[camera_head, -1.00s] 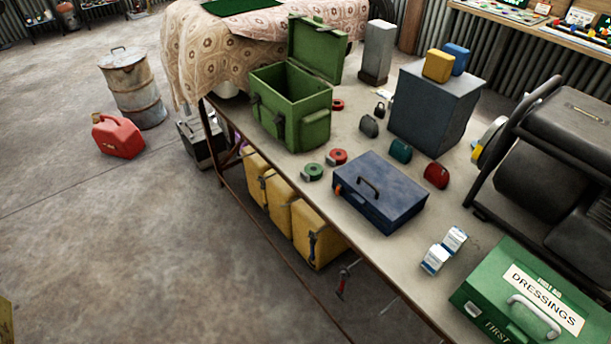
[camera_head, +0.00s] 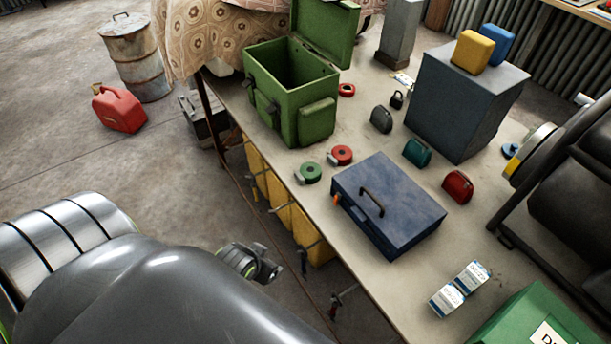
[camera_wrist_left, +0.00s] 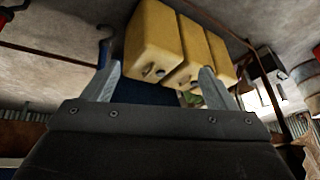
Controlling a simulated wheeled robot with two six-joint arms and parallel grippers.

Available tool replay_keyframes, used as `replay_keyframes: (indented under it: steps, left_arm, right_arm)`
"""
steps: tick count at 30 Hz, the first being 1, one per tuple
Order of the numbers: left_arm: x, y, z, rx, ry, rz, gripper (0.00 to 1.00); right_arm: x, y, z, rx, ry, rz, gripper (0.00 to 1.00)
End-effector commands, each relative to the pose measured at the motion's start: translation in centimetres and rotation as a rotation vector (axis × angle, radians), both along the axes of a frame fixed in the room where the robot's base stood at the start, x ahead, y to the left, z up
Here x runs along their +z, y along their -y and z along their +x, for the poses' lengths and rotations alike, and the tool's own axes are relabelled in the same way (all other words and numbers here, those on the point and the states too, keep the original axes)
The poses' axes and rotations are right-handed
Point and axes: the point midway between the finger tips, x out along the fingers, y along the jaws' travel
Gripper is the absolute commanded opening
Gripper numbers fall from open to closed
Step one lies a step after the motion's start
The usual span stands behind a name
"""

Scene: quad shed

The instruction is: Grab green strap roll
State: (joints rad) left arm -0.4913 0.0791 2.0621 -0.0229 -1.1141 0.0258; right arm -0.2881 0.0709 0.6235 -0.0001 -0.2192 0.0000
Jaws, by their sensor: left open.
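The green strap roll (camera_head: 309,173) lies flat near the table's left edge, in front of the open green box, with a short pale end sticking out to its left. A red strap roll (camera_head: 341,155) lies just behind it to the right. My left gripper (camera_head: 268,269) is off the table's left side, in front of the roll and apart from it. In the left wrist view the fingers of my left gripper (camera_wrist_left: 156,82) are spread and empty; the green strap roll is not clearly seen there. My right gripper is out of view.
The blue case (camera_head: 400,200) sits right of the roll and the green box (camera_head: 290,95) behind it. Yellow cans (camera_head: 308,245) stand under the table and show close in the left wrist view (camera_wrist_left: 155,40). Another red roll (camera_head: 347,90) lies by the green box.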

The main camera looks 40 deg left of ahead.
Motion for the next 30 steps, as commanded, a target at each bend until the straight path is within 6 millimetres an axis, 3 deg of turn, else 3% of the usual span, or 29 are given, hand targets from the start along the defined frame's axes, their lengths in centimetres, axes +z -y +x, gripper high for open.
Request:
replay_keyframes:
  steps: [2, 6, 9, 13, 17, 30]
  left_arm:
    - [2.1, 0.1, 0.1, 0.002, 0.026, 0.004, 0.79]
    - [8.4, 1.3, 5.3, 0.026, 0.33, -0.003, 0.79]
    - [12.4, 1.7, 7.3, 0.04, 0.495, -0.005, 0.79]
    - [15.8, 1.9, 8.5, 0.051, 0.624, -0.007, 0.79]
    - [16.3, 1.8, 9.8, 0.052, 0.66, -0.008, 0.79]
    - [12.9, 0.3, 16.6, 0.052, 0.656, -0.007, 0.79]
  right_arm:
    - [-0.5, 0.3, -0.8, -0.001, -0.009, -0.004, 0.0]
    - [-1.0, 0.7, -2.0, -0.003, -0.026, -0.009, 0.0]
    - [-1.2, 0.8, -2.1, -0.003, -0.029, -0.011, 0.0]
    - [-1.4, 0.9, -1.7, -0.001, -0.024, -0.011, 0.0]
    - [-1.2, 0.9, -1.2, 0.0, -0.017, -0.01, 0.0]
    - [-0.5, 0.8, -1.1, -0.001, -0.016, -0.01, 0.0]
